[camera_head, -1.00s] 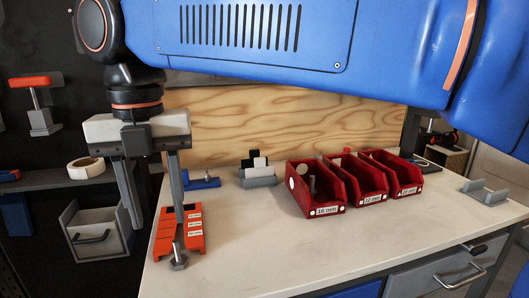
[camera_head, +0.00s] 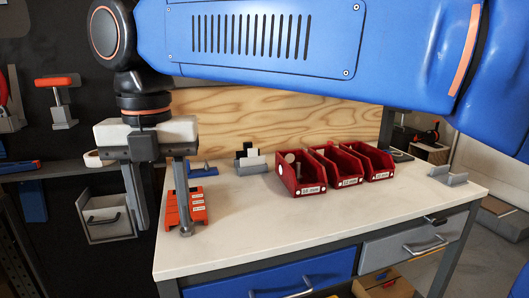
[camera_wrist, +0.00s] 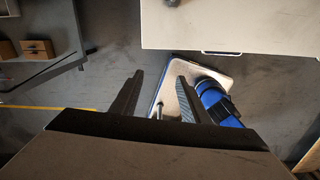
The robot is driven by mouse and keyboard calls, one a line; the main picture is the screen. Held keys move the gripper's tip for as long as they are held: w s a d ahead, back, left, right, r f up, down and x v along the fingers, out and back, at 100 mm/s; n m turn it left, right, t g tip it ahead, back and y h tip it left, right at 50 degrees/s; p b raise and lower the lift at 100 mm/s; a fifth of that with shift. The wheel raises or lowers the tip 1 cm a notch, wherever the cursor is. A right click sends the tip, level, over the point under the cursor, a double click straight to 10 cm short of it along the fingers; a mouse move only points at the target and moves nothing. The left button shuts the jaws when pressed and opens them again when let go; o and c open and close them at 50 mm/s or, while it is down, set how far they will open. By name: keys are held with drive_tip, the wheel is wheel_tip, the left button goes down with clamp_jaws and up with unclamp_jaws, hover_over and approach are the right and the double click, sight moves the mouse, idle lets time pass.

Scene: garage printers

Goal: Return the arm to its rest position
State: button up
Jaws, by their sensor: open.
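My gripper (camera_head: 165,230) hangs at the left in the head view, fingers pointing down, apart and with nothing between them. In the wrist view my gripper (camera_wrist: 158,78) also has its fingers spread, above the floor and off the bench edge. My blue arm spans the top of the head view, bent at the elbow and reaching left. A grey bolt (camera_head: 186,231) is on the bench top (camera_head: 260,225) near its left front; one finger overlaps it in the picture. The wrist view shows the bench top (camera_wrist: 230,25) at upper right, apart from the fingers.
An orange labelled holder (camera_head: 199,214) lies behind the bolt. A blue drawer (camera_head: 290,280) is below. A grey open bin (camera_head: 108,228) hangs at left. Floor (camera_wrist: 110,60) surrounds the bench.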

drive_tip(key=w+d+f+m+t, duration=0.1)
drive_tip(key=w+d+f+m, duration=0.2)
drive_tip(key=d+m, duration=0.45)
drive_tip(key=w+d+f+m+y, duration=0.1)
drive_tip(key=w+d+f+m, duration=0.3)
drive_tip(key=d, duration=0.6)
drive_tip(key=w+d+f+m+t, duration=0.1)
drive_tip(key=d+f+m, duration=0.1)
drive_tip(key=d+m, duration=0.55)
drive_tip(key=s+d+f+m+t, duration=0.1)
drive_tip(key=s+d+f+m, duration=0.1)
drive_tip(key=d+f+m, duration=0.3)
drive_tip(key=s+d+f+m, duration=0.3)
drive_tip(key=d+f+m, duration=0.2)
drive_tip(key=d+m, duration=0.2)
drive_tip(key=s+d+f+m+t+h, duration=0.1)
drive_tip(key=s+d+f+m, duration=0.2)
drive_tip(key=d+f+m, duration=0.2)
drive_tip(key=d+m, duration=0.2)
drive_tip(key=d, duration=0.1)
drive_tip(key=shift+f+t, duration=0.25)
drive_tip(key=shift+t, duration=0.05)
